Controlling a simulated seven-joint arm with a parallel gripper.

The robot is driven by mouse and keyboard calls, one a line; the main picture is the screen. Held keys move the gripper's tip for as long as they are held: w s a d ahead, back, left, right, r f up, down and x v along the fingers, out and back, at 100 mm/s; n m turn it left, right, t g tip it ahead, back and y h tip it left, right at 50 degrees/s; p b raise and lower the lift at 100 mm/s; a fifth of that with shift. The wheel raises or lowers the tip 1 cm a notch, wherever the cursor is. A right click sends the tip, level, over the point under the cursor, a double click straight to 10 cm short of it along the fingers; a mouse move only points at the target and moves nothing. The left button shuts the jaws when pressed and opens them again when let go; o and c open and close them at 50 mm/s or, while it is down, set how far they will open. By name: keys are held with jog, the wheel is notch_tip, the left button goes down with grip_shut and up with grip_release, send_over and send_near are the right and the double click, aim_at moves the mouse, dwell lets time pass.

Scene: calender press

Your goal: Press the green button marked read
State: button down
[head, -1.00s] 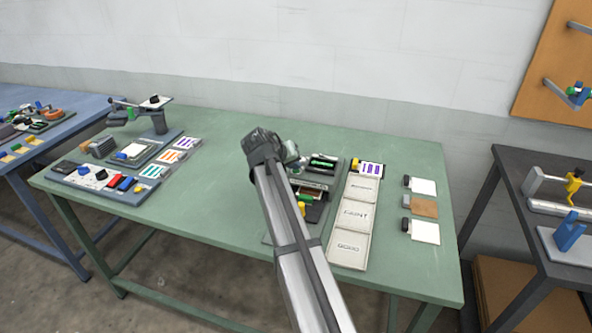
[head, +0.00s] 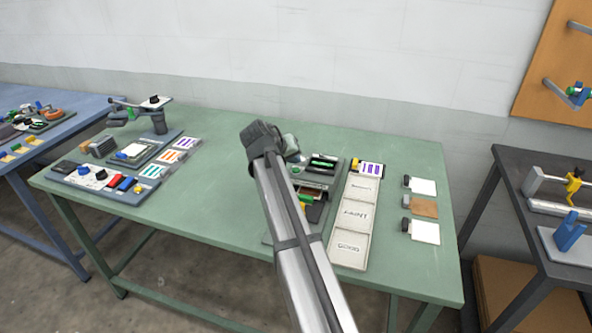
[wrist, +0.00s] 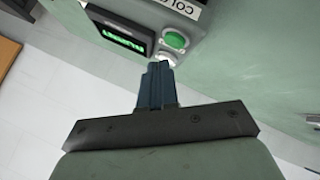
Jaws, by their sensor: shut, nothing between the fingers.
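In the wrist view, a round green button (wrist: 175,40) sits on a dark grey panel beside a green-lit display (wrist: 122,37). Any marking on the button is too small to read. A white round button (wrist: 167,58) lies just below it in the picture. My gripper (wrist: 160,67) is shut and empty, its blue-grey fingertips at the white button's edge and a short way from the green one. I cannot tell whether the tips touch the panel.
In the head view, pale labelled trays (head: 354,215) lie right of the device on the green table (head: 215,225). Another device board (head: 112,185) stands at left. The table's middle is clear.

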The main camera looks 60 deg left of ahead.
aim_at(294, 171)
jog(key=shift+r, duration=2.25)
